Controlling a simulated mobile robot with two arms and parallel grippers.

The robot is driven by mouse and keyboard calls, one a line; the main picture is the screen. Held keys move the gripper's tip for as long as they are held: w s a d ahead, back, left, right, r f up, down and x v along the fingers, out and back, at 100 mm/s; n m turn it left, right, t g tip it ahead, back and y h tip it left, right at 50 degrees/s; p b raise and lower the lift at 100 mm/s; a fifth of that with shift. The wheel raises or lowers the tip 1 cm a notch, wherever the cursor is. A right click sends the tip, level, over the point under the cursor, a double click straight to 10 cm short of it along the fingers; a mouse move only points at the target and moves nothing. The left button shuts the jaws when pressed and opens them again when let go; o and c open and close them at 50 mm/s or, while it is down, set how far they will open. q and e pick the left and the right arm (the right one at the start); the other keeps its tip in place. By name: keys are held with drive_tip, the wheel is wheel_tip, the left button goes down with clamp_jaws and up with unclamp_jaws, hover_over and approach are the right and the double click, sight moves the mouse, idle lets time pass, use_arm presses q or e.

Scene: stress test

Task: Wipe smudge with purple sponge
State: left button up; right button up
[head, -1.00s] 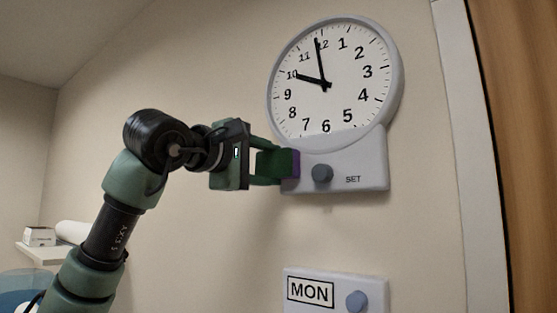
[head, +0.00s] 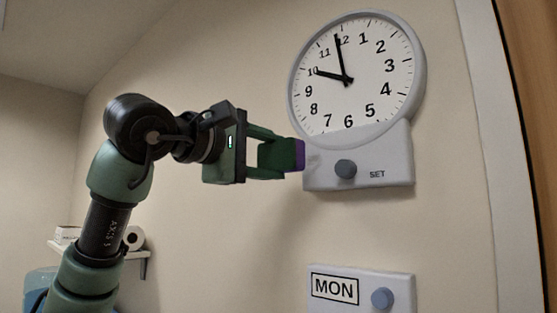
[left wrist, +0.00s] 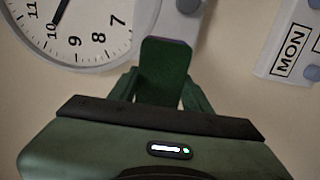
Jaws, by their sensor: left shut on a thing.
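My left gripper (head: 280,155) is shut on a sponge block, dark green with a purple face (head: 299,154) turned toward the clock. In the left wrist view the green sponge (left wrist: 164,72) sits between the fingers, with a thin purple edge at its far end. A round wall clock (head: 350,80) has a grey lower panel (head: 390,160) with a knob and the word SET. The purple face is at the panel's left edge, left of the knob; I cannot tell whether it touches. A faint greyish patch (head: 313,160) beside it may be the smudge. My right gripper is out of view.
A knob (head: 346,168) sticks out of the clock panel. Below is a MON panel (head: 355,287) with its own knob (head: 382,298). A door frame stands at the right. A small shelf (head: 140,254) with a roll is at the lower left. The wall between is bare.

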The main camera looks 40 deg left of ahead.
use_arm(q)
drive_tip(key=shift+s, duration=0.1)
drive_tip(key=shift+s+a, duration=0.1)
drive_tip(key=shift+s, duration=1.45)
drive_tip(key=shift+w, duration=0.2)
drive_tip(key=w+p, duration=0.2)
drive_tip(key=w, duration=0.3)
drive_tip(key=shift+d, duration=0.2)
drive_tip(key=shift+w+p, duration=0.4)
drive_tip(key=shift+w, duration=0.45)
drive_tip(key=shift+w+d+p, duration=0.15)
drive_tip(key=shift+w+p, duration=0.25)
drive_tip(key=shift+w, duration=0.65)
